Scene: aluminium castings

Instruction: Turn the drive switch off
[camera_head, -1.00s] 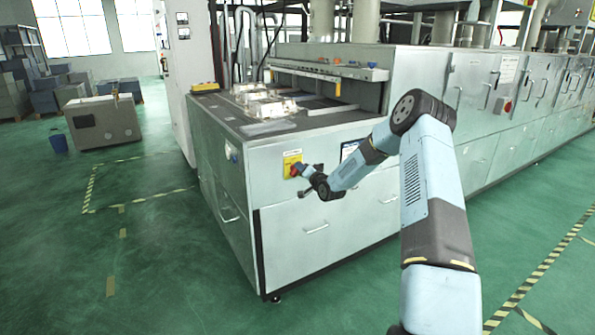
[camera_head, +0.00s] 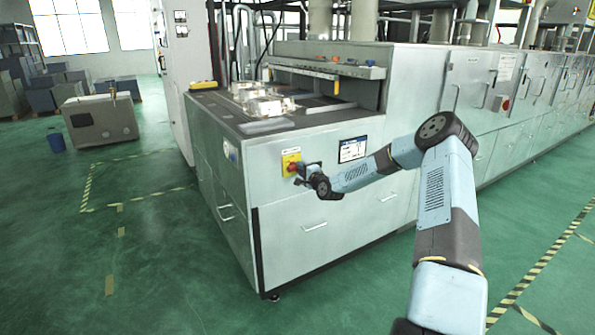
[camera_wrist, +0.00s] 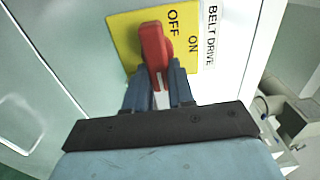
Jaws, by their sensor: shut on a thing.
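The drive switch is a red handle (camera_wrist: 154,50) on a yellow plate (camera_wrist: 122,28) marked OFF and ON, under a white label reading BELT DRIVE. In the wrist view the handle runs nearly upright in the picture, with OFF and ON to its right. My gripper (camera_wrist: 160,82) is shut on the handle's lower end, one finger on each side. In the head view the yellow plate (camera_head: 287,158) is on the machine's front panel, with my gripper (camera_head: 300,170) at its lower right. The fingers and handle are small there. Which mark the handle points to is unclear.
The switch is on a long grey metal machine (camera_head: 310,228) with drawers below. A screen (camera_head: 352,149) is right of the switch, close above my forearm. Castings (camera_head: 262,100) lie on the machine's top. The green floor in front is clear.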

